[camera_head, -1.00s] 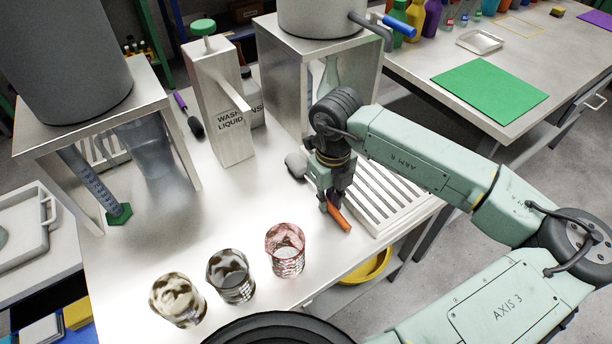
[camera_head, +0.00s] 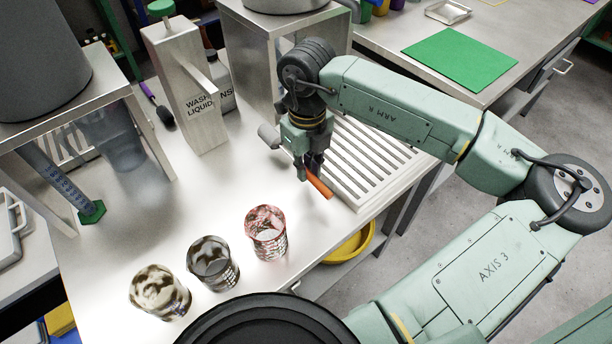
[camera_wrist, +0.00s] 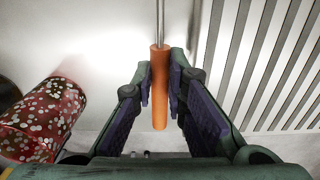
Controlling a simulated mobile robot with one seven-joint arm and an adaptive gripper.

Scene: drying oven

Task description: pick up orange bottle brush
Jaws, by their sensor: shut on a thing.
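The orange bottle brush shows its orange handle (camera_head: 317,186) at my gripper, with a grey brush head (camera_head: 268,136) on the far side of it. In the wrist view the orange handle (camera_wrist: 160,88) lies between my fingers, and a thin metal rod runs up from it out of the picture. My gripper (camera_head: 306,174) is shut on the handle, and it also shows in the wrist view (camera_wrist: 160,95). The fingers partly hide the brush in the head view.
A slatted drying rack (camera_head: 370,165) is just right of the gripper. Dirty beakers stand at the front: red-spotted (camera_head: 266,234), dark (camera_head: 213,262) and brownish (camera_head: 160,293). A wash liquid dispenser (camera_head: 187,90) and a metal stand (camera_head: 247,70) are behind. Bare bench lies left of the gripper.

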